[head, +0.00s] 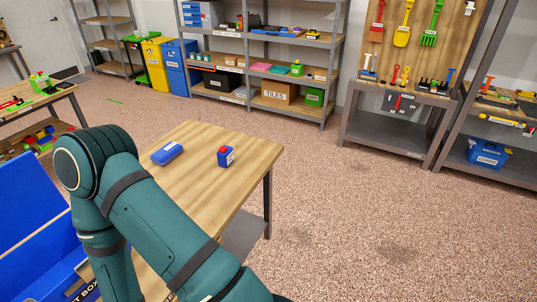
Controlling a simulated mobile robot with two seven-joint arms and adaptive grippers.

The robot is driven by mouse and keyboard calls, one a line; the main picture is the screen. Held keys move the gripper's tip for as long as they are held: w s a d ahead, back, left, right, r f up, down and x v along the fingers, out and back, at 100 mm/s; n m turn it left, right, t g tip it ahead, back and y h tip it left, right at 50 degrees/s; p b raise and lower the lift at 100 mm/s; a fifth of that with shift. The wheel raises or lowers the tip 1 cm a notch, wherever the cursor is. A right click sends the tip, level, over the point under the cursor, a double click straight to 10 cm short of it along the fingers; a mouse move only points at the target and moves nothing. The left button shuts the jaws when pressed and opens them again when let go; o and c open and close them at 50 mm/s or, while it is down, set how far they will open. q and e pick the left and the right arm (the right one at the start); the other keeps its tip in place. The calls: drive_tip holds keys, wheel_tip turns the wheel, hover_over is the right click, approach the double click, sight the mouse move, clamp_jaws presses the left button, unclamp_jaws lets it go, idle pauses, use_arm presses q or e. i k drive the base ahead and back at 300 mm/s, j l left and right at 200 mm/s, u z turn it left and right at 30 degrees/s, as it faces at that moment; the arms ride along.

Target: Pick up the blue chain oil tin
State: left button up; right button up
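A small blue tin with a red top and a white label (226,157) stands upright on a wooden-topped table (255,150), near its far right part. It looks like the chain oil tin, but its label is too small to read. A blue oblong case (167,154) lies on the same table to its left. One of my dark green arms crosses the lower left of the head view and covers much of the near tabletop. Neither of my grippers shows in this view.
A blue open box (35,230) stands at the lower left, partly behind my arm. Grey shelving with bins and boxes (262,60) lines the back wall. A tool bench and pegboard (400,100) stand at the right. The speckled floor right of the table is clear.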

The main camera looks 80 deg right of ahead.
sight(225, 154)
drive_tip(key=z, duration=2.1)
drive_tip(key=u, duration=1.65)
drive_tip(key=l+u, duration=0.35)
drive_tip(key=k+l+u, duration=0.15)
drive_tip(key=l+u, duration=0.2)
drive_tip(key=l, duration=0.15)
drive_tip(key=k+l+u, duration=0.1)
drive_tip(key=l, duration=0.3)
drive_tip(key=k+l, duration=0.1)
drive_tip(key=l, duration=0.25)
drive_tip(key=k+l+u, duration=0.15)
drive_tip(key=l, duration=0.25)
drive_tip(key=k+l+u, duration=0.1)
drive_tip(key=l, duration=0.25)
drive_tip(key=k+l, duration=0.15)
drive_tip(key=l, duration=0.2)
drive_tip(key=l+u, duration=0.05)
